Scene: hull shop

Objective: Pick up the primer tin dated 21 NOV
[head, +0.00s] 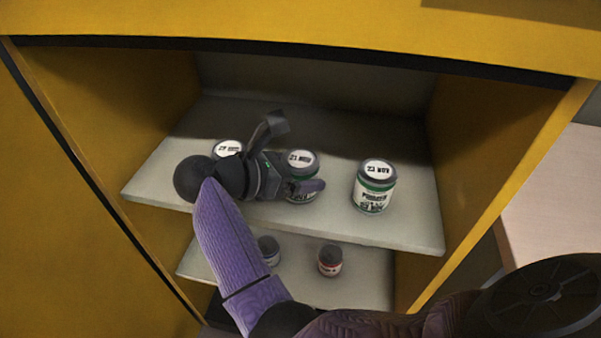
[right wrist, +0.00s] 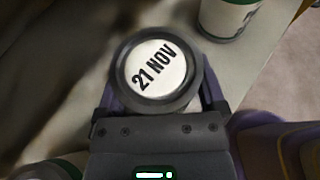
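The primer tin dated 21 NOV (head: 301,160) stands upright on the upper shelf, the middle one of three tins. Its white lid reads 21 NOV in the right wrist view (right wrist: 160,72). My right gripper (head: 306,187) reaches it from the left in the head view, with a purple finger across its lower front. In the right wrist view the fingers (right wrist: 163,95) lie on both sides of the tin, close to it. I cannot tell whether they press on it. My left gripper is not in view.
A tin (head: 374,187) with a green band and a NOV lid, its day unclear, stands to the right. Another tin (head: 228,149) stands to the left, partly hidden by my gripper. Smaller tins (head: 330,261) stand on the lower shelf (head: 362,287). Yellow cabinet walls (head: 500,150) enclose the shelves.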

